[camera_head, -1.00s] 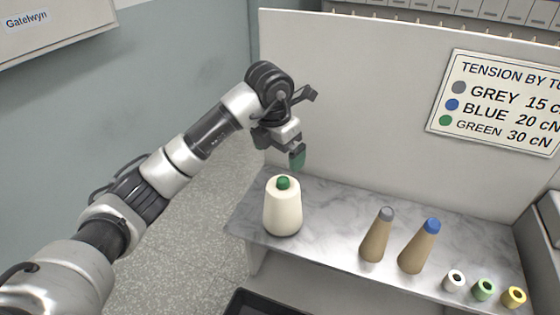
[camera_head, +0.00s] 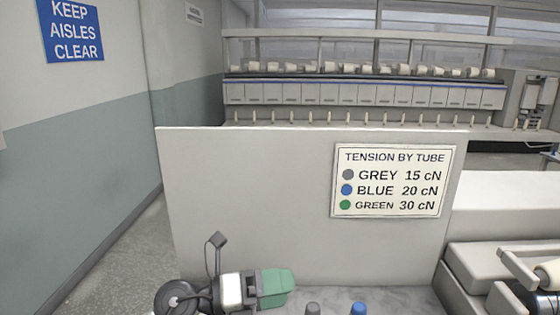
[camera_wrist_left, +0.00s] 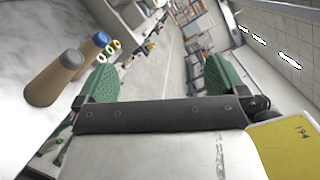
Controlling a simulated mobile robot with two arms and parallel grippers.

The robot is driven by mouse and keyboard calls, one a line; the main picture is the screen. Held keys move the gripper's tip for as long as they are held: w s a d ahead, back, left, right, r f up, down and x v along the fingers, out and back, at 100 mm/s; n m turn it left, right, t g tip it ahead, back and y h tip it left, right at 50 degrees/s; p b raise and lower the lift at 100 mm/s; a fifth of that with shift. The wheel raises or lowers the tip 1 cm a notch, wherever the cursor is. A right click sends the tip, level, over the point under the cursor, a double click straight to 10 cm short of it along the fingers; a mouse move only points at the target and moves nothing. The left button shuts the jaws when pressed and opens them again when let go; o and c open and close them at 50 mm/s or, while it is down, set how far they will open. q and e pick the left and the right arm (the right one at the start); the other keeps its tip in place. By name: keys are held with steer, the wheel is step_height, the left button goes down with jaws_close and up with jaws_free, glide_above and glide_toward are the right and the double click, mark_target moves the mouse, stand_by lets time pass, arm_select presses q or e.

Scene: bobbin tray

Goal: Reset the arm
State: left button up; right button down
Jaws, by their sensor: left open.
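My left gripper (camera_head: 275,287) shows at the bottom of the head view, its green finger pads pointing right, in front of the panel. In the left wrist view its two green fingers (camera_wrist_left: 163,82) stand wide apart with nothing between them. A grey-tipped cone (camera_wrist_left: 54,80) and a blue-tipped cone (camera_wrist_left: 93,48) stand left of the fingers, clear of them. In the head view only the grey tip (camera_head: 313,308) and blue tip (camera_head: 358,308) show at the bottom edge. The full green-tipped bobbin is not in view. My right gripper is not in view.
A low grey panel (camera_head: 250,200) stands behind the table, bearing a tension sign (camera_head: 393,181). A winding machine (camera_head: 360,93) runs behind it. Small coloured rings (camera_wrist_left: 115,45) lie beyond the cones in the left wrist view. Bare floor (camera_head: 115,255) is at left.

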arm_select(q)
steer(key=a+r+n+t+y, duration=0.1)
steer(key=a+n+t+y, duration=0.75)
steer(key=n+t, duration=1.1)
steer(key=s+a+f+n+g+y, duration=0.35)
steer(key=a+f+n+y, duration=0.2)
steer(key=f+n, duration=0.25)
steer(key=s+a+f+n+g+y, duration=0.3)
steer(key=a+f+n+g+y, duration=0.25)
steer(key=f+n, duration=0.2)
steer(key=s+f+n+g+h, duration=0.1)
steer(key=s+f+n+g, duration=0.1)
steer(key=s+f+g, duration=0.55)
steer(key=s+f+n+g+h, duration=0.1)
steer(key=s+f+g, duration=0.25)
steer(key=s, duration=0.65)
step_height(320, 180, down, 25)
steer(key=s, duration=0.1)
steer(key=s+a+f+g, duration=0.2)
steer(key=s+a+f, duration=0.1)
steer(key=s+f, duration=1.3)
steer(key=shift+s+a, duration=0.15)
steer(key=shift+a, duration=0.05)
